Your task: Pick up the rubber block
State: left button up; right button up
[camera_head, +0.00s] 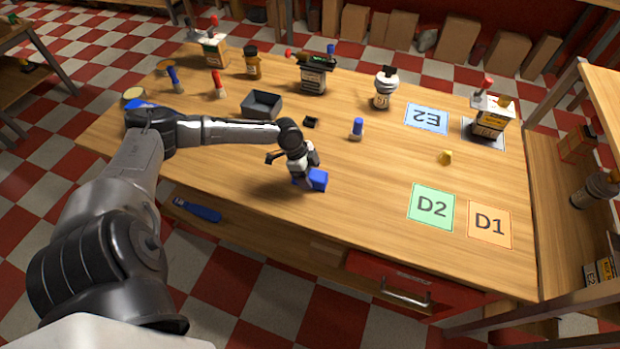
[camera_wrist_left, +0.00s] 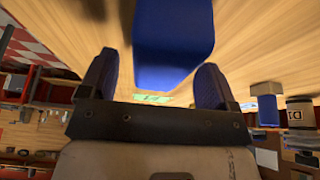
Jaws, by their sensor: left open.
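A blue block (camera_head: 318,180), which looks like the rubber block, lies on the wooden table (camera_head: 250,225) near its front edge. My left gripper (camera_head: 303,176) is low over the table, right at this block, and partly hides it. In the left wrist view the blue block (camera_wrist_left: 172,42) lies ahead of the open left gripper (camera_wrist_left: 155,80), with its near end close to the gap between the two fingers. My right gripper is not in view.
A yellow piece (camera_head: 445,157) and the mats D2 (camera_head: 431,207), D1 (camera_head: 490,224) and E2 (camera_head: 427,118) lie right. The table between block and D2 is clear.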

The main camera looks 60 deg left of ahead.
pick_arm(q)
jog(key=shift+x, duration=1.15)
jog(key=shift+f, duration=0.1)
jog(key=c, duration=1)
jog(key=shift+c, duration=0.2)
